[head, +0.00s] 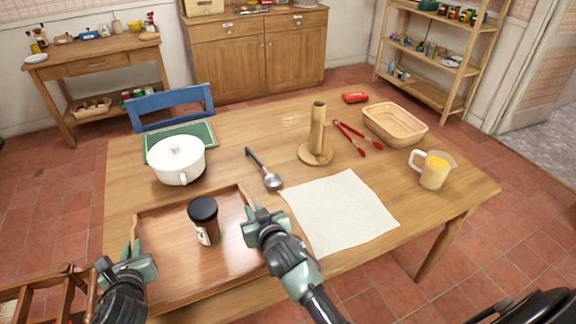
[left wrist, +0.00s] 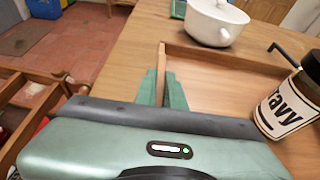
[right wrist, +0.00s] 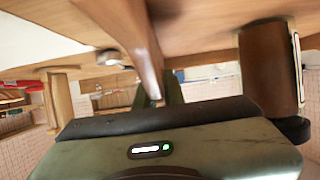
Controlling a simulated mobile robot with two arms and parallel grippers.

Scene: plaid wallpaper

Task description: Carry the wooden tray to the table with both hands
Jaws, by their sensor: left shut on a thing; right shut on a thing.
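The wooden tray (head: 163,232) is over the near left part of the wooden table (head: 240,133) and looks about level. I cannot tell whether it touches the tabletop. A dark-lidded gravy jar (head: 204,222) stands upright on it; the jar also shows in the left wrist view (left wrist: 284,112). My left gripper (head: 131,250) is shut on the tray's left rim, which shows between its fingers in the left wrist view. My right gripper (head: 258,216) is shut on the tray's right rim, also seen in the right wrist view (right wrist: 150,78).
A white pot (head: 178,160) on a green mat stands behind the tray. A ladle (head: 268,177) and a cream cloth (head: 342,212) lie to its right. Farther off are a wooden holder (head: 317,140), red tongs (head: 358,136), a basket (head: 395,126) and a juice jug (head: 434,172).

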